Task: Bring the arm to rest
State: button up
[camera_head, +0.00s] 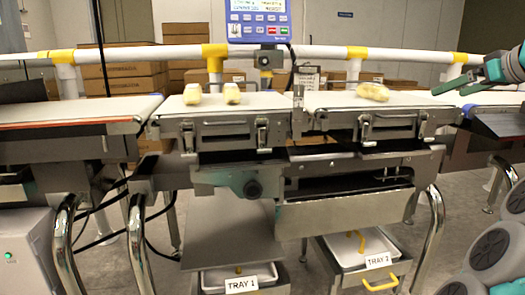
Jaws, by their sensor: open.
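My gripper (449,97) is at the right edge of the view, beside the right end of the belt. Its teal fingers point left and are apart, with nothing seen between them. My arm comes in from the right edge, and much of it is cut off. Two pale yellow lumpy items stand close together on the left weighing belt (270,101): one on the left (192,94) and one on the right (232,94). A third pale item (372,92) lies on the right belt (330,100), left of my gripper and apart from it.
A blue display unit (258,22) stands above the belts. A white rail (130,54) with yellow joints runs behind them. Two labelled trays, left (213,279) and right (340,250), sit below. Brown boxes (115,78) are stacked behind. A grey cabinet (28,250) stands at lower left.

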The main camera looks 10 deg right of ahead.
jog(key=a+f+g+y+p, duration=0.1)
jog(key=a+f+g+y, duration=0.2)
jog(key=a, duration=0.9)
jog(key=a+f+g+p, duration=0.25)
jog(key=a+f, duration=0.35)
jog(key=a, duration=0.6)
jog(key=s+a+f+g, duration=0.3)
jog(key=s+a+f, duration=0.25)
jog(key=a, duration=0.35)
jog(key=s+a+f+g+h+p, duration=0.25)
jog(key=s+a+f, duration=0.25)
jog(key=s+f, duration=0.55)
jog(key=s+f+g+h, duration=0.1)
jog(key=s+f, duration=0.4)
jog(key=s, duration=0.4)
jog(key=s+d+f+m+g+h+p, duration=0.1)
jog(key=s+f, duration=0.4)
jog(key=s, duration=0.5)
jog(key=shift+d+f+g+p, duration=0.2)
jog(key=shift+f+g+p, duration=0.15)
jog(key=shift+g, duration=0.35)
